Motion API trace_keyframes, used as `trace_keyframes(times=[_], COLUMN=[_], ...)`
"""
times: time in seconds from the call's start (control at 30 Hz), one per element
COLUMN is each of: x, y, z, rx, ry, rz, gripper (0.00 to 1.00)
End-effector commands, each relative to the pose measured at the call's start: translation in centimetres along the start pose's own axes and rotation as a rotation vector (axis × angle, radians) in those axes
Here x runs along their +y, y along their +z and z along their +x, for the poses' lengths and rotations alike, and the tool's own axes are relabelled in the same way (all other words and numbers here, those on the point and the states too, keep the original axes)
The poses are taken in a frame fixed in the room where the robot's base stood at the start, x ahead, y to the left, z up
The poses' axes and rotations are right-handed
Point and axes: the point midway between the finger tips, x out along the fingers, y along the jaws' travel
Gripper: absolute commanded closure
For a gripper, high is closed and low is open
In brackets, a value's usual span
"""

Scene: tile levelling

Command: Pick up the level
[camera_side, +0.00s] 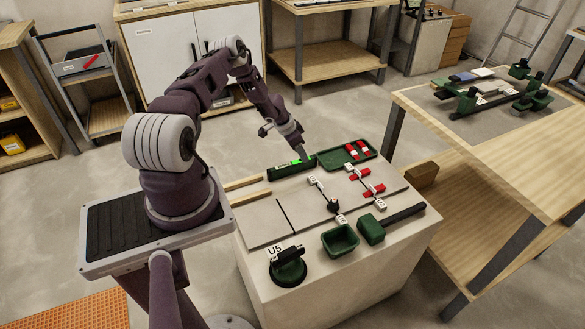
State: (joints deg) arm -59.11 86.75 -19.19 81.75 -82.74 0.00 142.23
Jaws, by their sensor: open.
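The level (283,171) is a dark green bar with a bright green vial near its right end. It lies at the back edge of the work table, to the left of the green tray. My gripper (302,154) is open and points down just above the right end of the level, close to the bright green vial. The fingertips are small in this view, so I cannot tell whether they touch the level.
Grey tiles (300,215) with red and white clips cover the tabletop (330,285). A green tray (334,157) with red pieces lies right of the level. A suction cup (288,268), a green bin (340,241) and a mallet (372,229) stand at the front.

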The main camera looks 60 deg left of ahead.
Motion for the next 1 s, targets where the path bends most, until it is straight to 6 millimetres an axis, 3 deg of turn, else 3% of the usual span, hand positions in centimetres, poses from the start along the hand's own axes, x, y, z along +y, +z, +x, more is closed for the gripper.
trace_keyframes(times=[0.17, 0.5, 1.0], x=[0.0, -0.5, -0.5], y=[-0.1, 0.1, 0.2], z=[1.5, 6.3, 6.6], rx=[0.0, 0.003, 0.003], ry=[-0.001, 0.0, 0.001], rz=[0.009, 0.01, 0.006], gripper=[0.55, 0.55, 0.55])
